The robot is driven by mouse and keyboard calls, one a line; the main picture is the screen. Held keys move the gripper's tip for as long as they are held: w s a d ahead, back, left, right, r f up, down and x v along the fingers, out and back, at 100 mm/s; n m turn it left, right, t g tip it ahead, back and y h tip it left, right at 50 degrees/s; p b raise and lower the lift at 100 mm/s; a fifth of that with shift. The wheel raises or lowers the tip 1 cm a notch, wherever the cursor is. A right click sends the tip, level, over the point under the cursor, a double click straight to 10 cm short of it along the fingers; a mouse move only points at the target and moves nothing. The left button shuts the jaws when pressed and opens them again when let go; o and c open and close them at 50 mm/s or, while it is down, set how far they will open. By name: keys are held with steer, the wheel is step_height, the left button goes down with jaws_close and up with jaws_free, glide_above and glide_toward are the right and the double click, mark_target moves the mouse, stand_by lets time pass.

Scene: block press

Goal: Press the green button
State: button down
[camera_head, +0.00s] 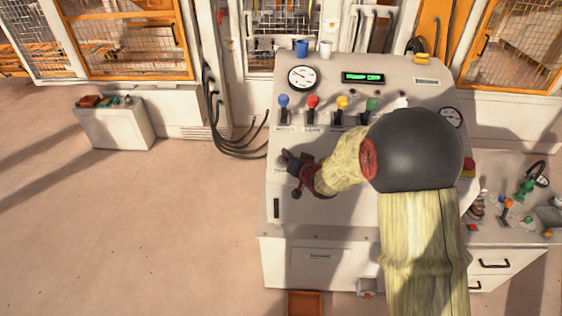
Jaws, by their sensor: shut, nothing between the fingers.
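My gripper (288,156) is shut and empty. It is over the left part of the sloped control panel (290,225), its tips pointing left, below the row of levers. A small greenish round spot (281,161) shows right at the fingertips and looks like the green button, partly hidden by them. I cannot tell whether the tips touch it or whether it is pushed in. My arm covers the middle and right of the panel and hides any other buttons there.
Levers with blue (284,100), red (313,102), yellow (342,102) and green (372,104) knobs stand just above my gripper. A gauge (302,77) and a green-lit display (363,77) sit higher. A side bench (510,225) is at right.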

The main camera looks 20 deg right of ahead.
steer(key=shift+w+f+b, duration=0.2)
steer(key=shift+f+b, duration=0.1)
steer(key=shift+f, duration=0.15)
stand_by(0.8)
steer(key=shift+r, duration=0.15)
steer(key=shift+s+r+p, duration=0.4)
steer(key=shift+r+p, duration=0.15)
steer(key=shift+r, duration=0.15)
step_height(320, 180, up, 6)
steer(key=s+p, duration=0.2)
steer(key=p, duration=0.1)
steer(key=shift+s+a+f+p, duration=0.15)
steer(key=shift+a+f+p, duration=0.1)
steer(key=shift+a+p, duration=0.15)
stand_by(0.7)
